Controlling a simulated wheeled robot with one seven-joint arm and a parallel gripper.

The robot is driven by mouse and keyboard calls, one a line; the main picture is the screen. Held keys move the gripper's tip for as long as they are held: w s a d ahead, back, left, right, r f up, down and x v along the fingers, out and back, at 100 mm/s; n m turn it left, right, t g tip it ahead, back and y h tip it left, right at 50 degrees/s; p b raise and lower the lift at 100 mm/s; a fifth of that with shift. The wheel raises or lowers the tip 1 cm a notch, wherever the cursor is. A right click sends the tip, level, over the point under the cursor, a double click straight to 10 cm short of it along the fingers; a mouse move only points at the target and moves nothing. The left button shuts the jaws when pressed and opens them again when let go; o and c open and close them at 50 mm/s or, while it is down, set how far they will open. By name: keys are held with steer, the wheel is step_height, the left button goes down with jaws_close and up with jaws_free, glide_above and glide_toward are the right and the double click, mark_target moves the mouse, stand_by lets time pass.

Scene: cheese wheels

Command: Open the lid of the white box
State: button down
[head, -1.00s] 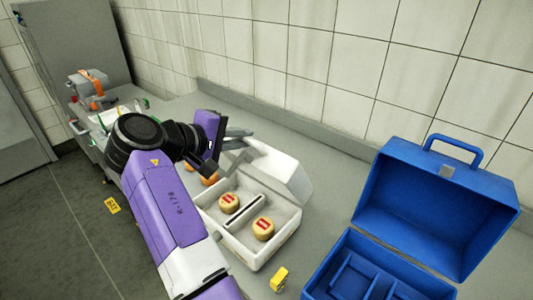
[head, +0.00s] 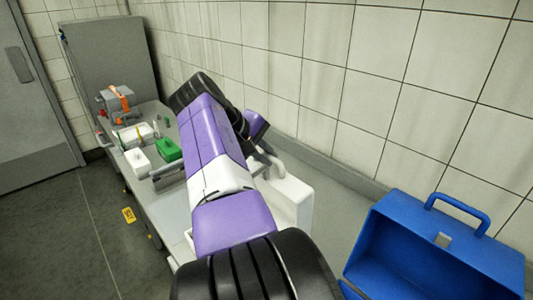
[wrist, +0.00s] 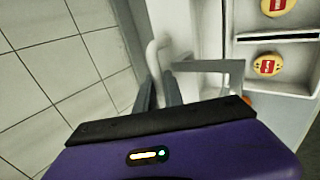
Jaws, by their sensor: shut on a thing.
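The white box (wrist: 290,108) is open in the wrist view, with cheese wheels (wrist: 267,65) with red labels in its compartments. Its white lid (head: 290,198) stands raised on the wall side in the head view. The lid has a white handle (wrist: 153,55). My gripper (wrist: 160,92) is shut on this handle, with its grey fingers around it. In the head view my purple arm hides most of the box body, and only part of my gripper (head: 265,155) shows behind it.
An open blue case (head: 425,250) stands to the right of the white box. At the far left of the counter are a green box (head: 168,151), a white container (head: 137,161) and a grey-orange device (head: 118,101). The tiled wall (head: 400,90) runs close behind.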

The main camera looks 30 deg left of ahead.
steer(key=shift+w+f, duration=0.2)
stand_by(0.4)
steer(key=c, duration=1.5)
jaws_free()
steer(key=shift+o, duration=0.2)
steer(key=shift+s, duration=0.1)
steer(key=shift+s+a+r+b, duration=0.15)
steer(key=shift+s+r+b, duration=0.15)
steer(key=shift+r, duration=0.2)
steer(key=b+v, duration=0.1)
steer(key=v, duration=0.5)
steer(key=shift+r+b, duration=0.35)
steer(key=shift+s, duration=0.15)
